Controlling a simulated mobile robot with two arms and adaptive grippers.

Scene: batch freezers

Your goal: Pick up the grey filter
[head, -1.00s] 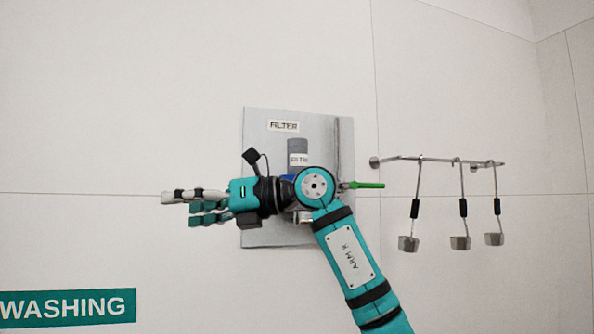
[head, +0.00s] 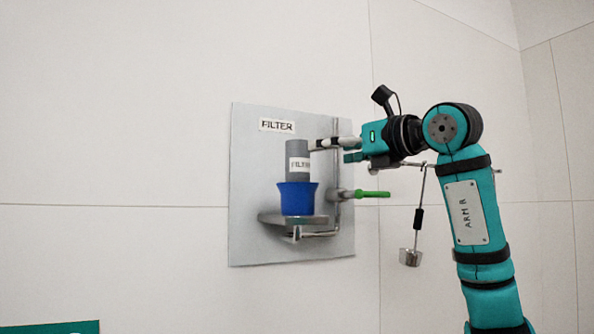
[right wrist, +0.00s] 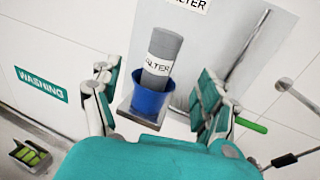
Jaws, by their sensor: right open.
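The grey filter (head: 298,150) is an upright grey cylinder with a white label. It sits in a blue cup (head: 299,197) on a small metal shelf (head: 270,217) fixed to the wall panel. My right gripper (head: 330,148) is beside the filter's right side in the head view, fingers pointing left toward it. In the right wrist view, the gripper (right wrist: 155,95) is open, and the filter (right wrist: 162,58) and blue cup (right wrist: 149,101) appear between its spread fingers, farther ahead. Nothing is in its grasp. The filter's lower part is hidden inside the cup. My left gripper is not in view.
The grey panel (head: 250,160) carries a FILTER sign (head: 277,125), a pipe and a green-handled valve (head: 372,194) below my right gripper.

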